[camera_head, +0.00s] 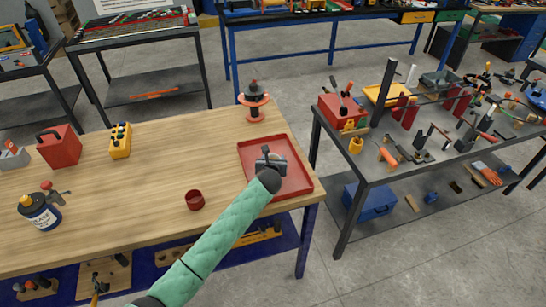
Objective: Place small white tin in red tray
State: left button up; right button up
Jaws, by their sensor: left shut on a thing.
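The red tray (296,195) lies flat at the right end of the wooden table. My left gripper (270,160), at the end of the green-sleeved arm, is over the middle of the tray and inside its outline. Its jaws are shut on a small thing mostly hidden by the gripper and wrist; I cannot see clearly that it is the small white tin. I cannot tell whether the held thing touches the tray floor. No other small white tin shows clearly on the table. My right gripper is not in view.
A dark red cup (195,200) stands left of the tray, and an orange-and-black spool (254,103) stands behind it. A yellow button box (120,141), a red can (58,146) and a labelled bottle (38,212) are farther left. A cluttered metal bench (375,178) stands to the right.

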pick_arm(q)
jog(key=shift+f, duration=0.2)
jog(key=o, duration=1)
jog(key=shift+o, duration=0.2)
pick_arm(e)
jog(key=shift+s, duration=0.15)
pick_arm(q)
jog(key=shift+s+r, duration=0.1)
jog(key=shift+s, duration=0.05)
jog(key=b+v, duration=0.3)
jog(key=v, duration=0.7)
jog(key=shift+s, duration=0.25)
jog(key=shift+s+r+b, duration=0.3)
jog(key=shift+s+r, duration=0.05)
jog(key=shift+s, duration=0.15)
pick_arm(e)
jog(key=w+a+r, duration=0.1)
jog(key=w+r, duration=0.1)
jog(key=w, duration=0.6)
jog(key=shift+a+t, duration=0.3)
